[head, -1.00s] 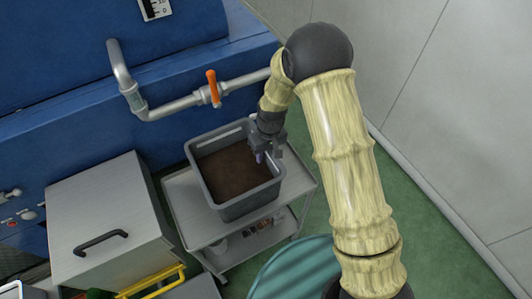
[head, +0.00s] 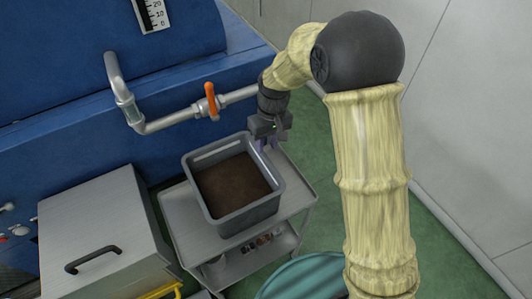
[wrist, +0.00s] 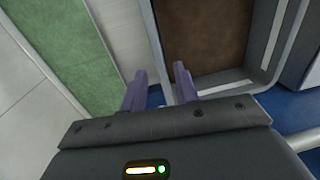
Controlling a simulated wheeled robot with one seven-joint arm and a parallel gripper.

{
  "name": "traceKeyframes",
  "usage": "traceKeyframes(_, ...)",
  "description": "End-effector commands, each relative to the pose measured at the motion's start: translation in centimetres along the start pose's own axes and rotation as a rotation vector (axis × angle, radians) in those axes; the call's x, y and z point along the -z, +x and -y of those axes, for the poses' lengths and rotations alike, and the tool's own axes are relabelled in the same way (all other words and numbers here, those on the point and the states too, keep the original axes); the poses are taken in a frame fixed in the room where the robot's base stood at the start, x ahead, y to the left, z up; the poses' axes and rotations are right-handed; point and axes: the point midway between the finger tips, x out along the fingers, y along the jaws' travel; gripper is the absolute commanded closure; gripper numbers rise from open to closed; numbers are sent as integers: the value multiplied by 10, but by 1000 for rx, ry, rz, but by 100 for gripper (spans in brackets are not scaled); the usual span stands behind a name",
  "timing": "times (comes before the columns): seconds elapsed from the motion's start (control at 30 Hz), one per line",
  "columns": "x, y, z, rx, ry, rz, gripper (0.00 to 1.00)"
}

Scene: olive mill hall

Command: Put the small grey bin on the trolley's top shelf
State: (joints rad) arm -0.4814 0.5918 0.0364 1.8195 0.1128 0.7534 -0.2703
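The small grey bin (head: 248,217), filled with dark brown matter, stands upright on the trolley's top shelf (head: 180,214). It sits toward the shelf's back, with bare shelf at its left and right. My gripper (head: 265,146) is just above and beside the bin's back right rim. In the wrist view my gripper (wrist: 160,70) has its two purple fingers apart with nothing clamped between them. The bin's rim (wrist: 158,45) shows beyond the fingers there. Whether a finger still touches the rim I cannot tell.
A blue machine (head: 60,130) with a grey pipe and orange-handled valve (head: 211,101) stands behind the trolley. A metal box (head: 100,225) with a black handle is at left. A teal round thing (head: 305,278) is in front. Green floor is free at right.

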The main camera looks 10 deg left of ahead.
Motion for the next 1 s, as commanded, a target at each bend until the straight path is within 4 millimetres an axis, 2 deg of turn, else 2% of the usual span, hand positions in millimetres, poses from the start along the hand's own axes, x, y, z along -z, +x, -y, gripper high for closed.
traceKeyframes(0.83,-1,-4,-1,-1,2,0,70)
traceKeyframes(0.93,-9,-9,-10,-8,30,-11,70)
traceKeyframes(1.0,-23,-17,-23,-20,74,-27,70)
